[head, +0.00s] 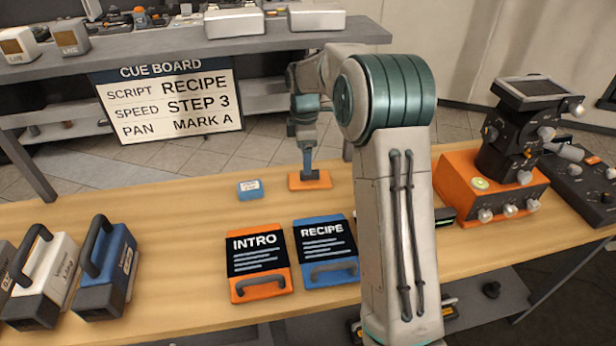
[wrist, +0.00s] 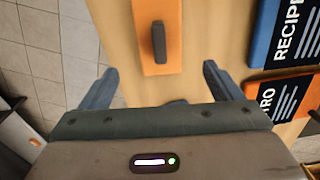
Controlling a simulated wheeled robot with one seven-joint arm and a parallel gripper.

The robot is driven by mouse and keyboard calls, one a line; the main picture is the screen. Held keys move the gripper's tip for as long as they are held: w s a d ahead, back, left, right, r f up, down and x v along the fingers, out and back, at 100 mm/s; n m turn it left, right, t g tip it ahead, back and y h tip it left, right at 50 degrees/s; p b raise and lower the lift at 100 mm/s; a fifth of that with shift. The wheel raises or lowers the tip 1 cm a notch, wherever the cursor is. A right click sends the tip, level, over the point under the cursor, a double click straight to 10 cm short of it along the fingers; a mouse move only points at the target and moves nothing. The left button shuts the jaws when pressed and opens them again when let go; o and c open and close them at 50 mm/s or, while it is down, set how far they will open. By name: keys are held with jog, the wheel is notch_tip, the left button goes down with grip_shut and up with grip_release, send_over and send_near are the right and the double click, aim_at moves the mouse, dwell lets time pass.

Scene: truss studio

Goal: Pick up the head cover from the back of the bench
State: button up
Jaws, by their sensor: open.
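A flat orange piece (head: 312,182) with a dark upright grip lies near the back edge of the bench. It looks like the head cover, though no label on it can be read. In the wrist view the orange piece (wrist: 143,22) shows just beyond the fingers, its grip roughly midway between their lines. My gripper (head: 308,168) is above or beside this piece, pointing down. In the wrist view my gripper (wrist: 161,72) has its two fingers spread wide with nothing between them. In the head view the finger partly covers the grip, and the exact height gap cannot be told.
A small blue box (head: 250,190) lies left of the orange piece. INTRO (head: 262,285) and RECIPE (head: 342,275) plates lie in front on the wooden bench (head: 180,220). Handled blocks (head: 120,265) stand at left, an orange device (head: 475,205) at right. A cue board (head: 170,105) hangs behind.

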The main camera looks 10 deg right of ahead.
aim_at(310, 177)
jog(key=f, duration=0.5)
jog(key=d+f, duration=0.1)
jog(key=f, duration=0.1)
jog(key=shift+s+d+f, duration=0.1)
jog(key=shift+f, duration=0.05)
jog(key=c, duration=1.1)
